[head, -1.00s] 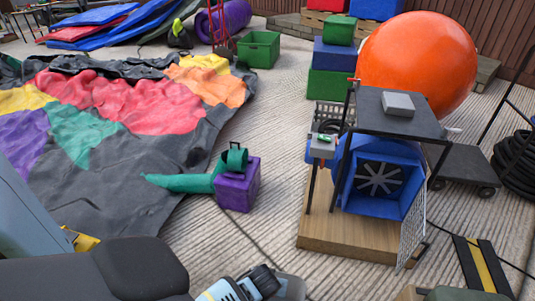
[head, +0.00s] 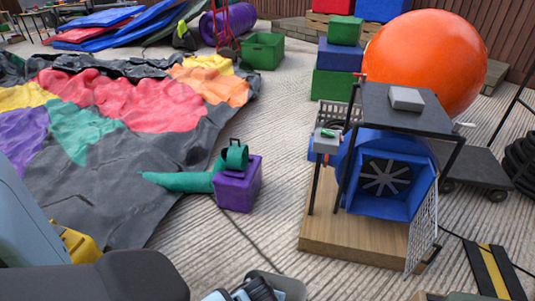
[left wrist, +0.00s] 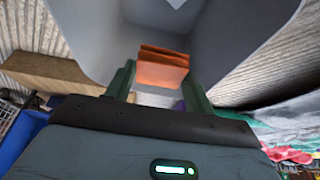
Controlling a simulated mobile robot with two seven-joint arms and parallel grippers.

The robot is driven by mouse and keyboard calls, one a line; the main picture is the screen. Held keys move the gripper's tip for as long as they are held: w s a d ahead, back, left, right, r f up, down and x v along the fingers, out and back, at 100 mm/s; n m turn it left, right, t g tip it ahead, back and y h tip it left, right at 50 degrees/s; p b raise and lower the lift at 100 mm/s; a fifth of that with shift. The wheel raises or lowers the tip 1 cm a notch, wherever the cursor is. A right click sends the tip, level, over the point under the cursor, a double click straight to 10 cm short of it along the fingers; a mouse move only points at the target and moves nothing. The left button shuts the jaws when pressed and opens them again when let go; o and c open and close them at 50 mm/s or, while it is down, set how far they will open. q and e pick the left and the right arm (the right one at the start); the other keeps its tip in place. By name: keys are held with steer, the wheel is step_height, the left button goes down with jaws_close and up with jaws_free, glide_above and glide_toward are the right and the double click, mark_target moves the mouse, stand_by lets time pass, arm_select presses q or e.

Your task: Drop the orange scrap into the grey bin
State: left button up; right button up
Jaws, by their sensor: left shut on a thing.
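The orange scrap (left wrist: 162,68) is a folded, layered piece, held between the two dark green fingers of my left gripper (left wrist: 160,85) in the left wrist view. The gripper is shut on it. The grey bin (left wrist: 228,45) surrounds the scrap in that view, its walls rising on both sides. The scrap lies over or inside the bin's mouth; its exact height above the floor of the bin is unclear. In the head view the scrap is not visible. My right gripper is not in view.
A blue blower (head: 385,185) on a wooden base (head: 340,238) stands to the right. Colourful deflated fabric (head: 120,100) covers the left. Ribbed paving between block and blower is mostly clear.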

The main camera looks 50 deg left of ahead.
arm_select(q)
steer(key=o, duration=1)
steer(key=shift+o, duration=0.2)
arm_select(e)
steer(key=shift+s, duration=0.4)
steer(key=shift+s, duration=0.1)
arm_select(q)
steer(key=p+v, duration=0.4)
steer(key=v, duration=0.4)
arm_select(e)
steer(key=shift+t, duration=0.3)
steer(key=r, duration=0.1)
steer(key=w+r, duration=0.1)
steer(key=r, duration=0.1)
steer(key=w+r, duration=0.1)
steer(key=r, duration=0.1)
arm_select(q)
steer(key=shift+f, duration=0.1)
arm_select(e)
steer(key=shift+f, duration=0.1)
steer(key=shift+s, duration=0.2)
